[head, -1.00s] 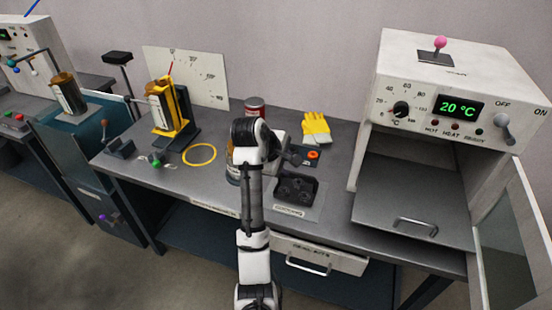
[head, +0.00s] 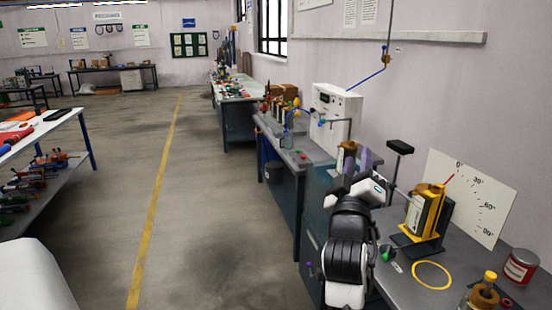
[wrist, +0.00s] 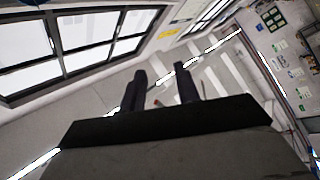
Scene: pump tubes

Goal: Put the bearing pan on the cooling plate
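My gripper (head: 356,162) is raised in front of the bench in the head view, with its fingers pointing up and away. In the wrist view my gripper (wrist: 160,78) shows two dark fingers spread apart with nothing between them. The wrist view looks toward the ceiling, windows and wall. I cannot make out a bearing pan or a cooling plate in either current view. The part of the bench farther right, with the oven, is outside the head view.
A yellow clamped cylinder (head: 427,210) stands on the bench by a white angle board (head: 468,195). A yellow ring (head: 432,275) and a red can (head: 520,266) are nearer. Open floor (head: 215,215) with a yellow line lies left. A white table (head: 45,125) is at far left.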

